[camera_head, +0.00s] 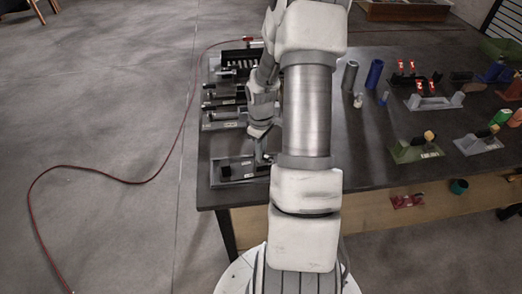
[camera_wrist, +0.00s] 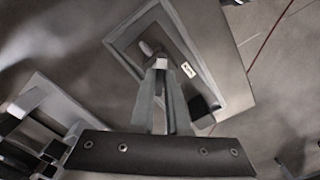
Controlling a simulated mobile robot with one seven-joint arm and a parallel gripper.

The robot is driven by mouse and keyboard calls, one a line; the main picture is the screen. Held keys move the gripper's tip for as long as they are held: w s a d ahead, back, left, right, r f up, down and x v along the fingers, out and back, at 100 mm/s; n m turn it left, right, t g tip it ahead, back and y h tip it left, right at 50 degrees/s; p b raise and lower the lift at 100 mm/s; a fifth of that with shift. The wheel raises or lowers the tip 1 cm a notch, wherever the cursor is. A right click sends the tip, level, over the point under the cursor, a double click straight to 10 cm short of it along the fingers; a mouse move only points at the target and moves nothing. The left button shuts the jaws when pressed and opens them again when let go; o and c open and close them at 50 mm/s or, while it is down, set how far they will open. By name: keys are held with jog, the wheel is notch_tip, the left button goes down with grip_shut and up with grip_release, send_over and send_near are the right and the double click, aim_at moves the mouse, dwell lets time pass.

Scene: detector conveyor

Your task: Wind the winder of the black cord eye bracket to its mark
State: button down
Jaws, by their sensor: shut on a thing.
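A grey base plate with a black block (camera_head: 226,171) lies at the near left corner of the dark table; I take it for the black cord eye bracket. In the wrist view its flat plate (camera_wrist: 214,78) carries a small white label and the black block (camera_wrist: 203,107). My gripper (camera_head: 264,158) is low over the right part of this plate. In the wrist view my gripper (camera_wrist: 160,66) is shut on a small grey part, apparently the winder, standing on the plate. The fingers hide most of that part, and I cannot make out the mark.
Several other fixtures (camera_head: 223,116) stand behind on the table's left side. A grey cylinder (camera_head: 350,75) and a blue cylinder (camera_head: 374,73) stand right of my arm, with several coloured brackets (camera_head: 415,148) farther right. A red cord (camera_head: 120,181) runs over the floor at left.

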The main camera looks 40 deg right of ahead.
jog(key=c, duration=0.9)
grip_release()
notch_tip(320, 180, up, 18)
jog(key=shift+f+p, duration=0.25)
jog(key=shift+p, duration=0.05)
